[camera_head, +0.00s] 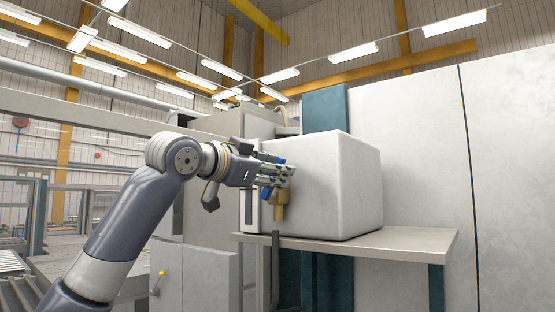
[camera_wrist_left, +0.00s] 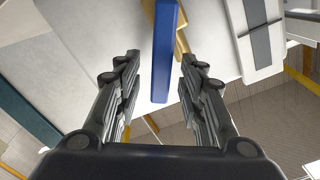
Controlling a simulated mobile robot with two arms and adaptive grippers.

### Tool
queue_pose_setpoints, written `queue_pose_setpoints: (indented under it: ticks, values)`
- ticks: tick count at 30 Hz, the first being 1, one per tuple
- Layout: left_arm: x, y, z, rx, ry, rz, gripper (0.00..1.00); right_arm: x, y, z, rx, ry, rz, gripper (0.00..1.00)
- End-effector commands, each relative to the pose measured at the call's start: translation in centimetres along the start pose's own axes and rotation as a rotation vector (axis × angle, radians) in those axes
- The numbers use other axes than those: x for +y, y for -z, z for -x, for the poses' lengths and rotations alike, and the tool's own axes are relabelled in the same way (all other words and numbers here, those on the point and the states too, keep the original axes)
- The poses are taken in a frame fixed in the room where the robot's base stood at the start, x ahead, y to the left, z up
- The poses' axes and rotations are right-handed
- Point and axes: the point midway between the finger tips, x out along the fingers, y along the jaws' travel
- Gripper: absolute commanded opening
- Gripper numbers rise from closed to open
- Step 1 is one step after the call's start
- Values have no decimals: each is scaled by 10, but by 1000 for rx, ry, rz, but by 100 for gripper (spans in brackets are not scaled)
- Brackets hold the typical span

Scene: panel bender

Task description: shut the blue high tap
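The blue tap shows in the left wrist view as a long flat blue lever (camera_wrist_left: 165,50) beside a brass body (camera_wrist_left: 183,42). In the head view its brass body (camera_head: 281,206) sits at the front of a white box, and small blue parts of the lever (camera_head: 280,161) show by my fingers. My left gripper (camera_head: 288,173) is at the tap; it also shows in the wrist view (camera_wrist_left: 160,62). It is open, one finger on each side of the lever, with a gap on both sides. The fingers hide part of the tap in the head view. My right gripper is out of view.
The white box (camera_head: 345,185) stands on a grey shelf (camera_head: 410,243) just behind the tap. A teal post (camera_head: 324,108) rises behind the box. A grey cabinet (camera_head: 198,275) with a yellow knob (camera_head: 162,273) stands below left. A large pale panel (camera_head: 420,150) fills the right.

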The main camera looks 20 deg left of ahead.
Motion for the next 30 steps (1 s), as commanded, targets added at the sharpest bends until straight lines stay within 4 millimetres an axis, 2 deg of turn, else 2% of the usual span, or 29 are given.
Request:
queue_pose_setpoints:
  ticks: [1,6,14,15,19,20,30]
  values:
    - [-1,3,-6,0,-1,0,37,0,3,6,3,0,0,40]
    - [-1,0,-16,1,1,0,37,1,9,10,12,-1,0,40]
    - [0,0,-17,1,1,-1,37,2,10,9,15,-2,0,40]
    - [0,0,-17,1,1,-1,32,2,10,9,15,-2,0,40]
    - [0,0,-17,1,1,-1,3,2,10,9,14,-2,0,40]
    - [0,0,-17,1,1,-1,0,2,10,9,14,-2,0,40]
    - [5,0,-9,3,0,-21,0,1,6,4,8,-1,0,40]
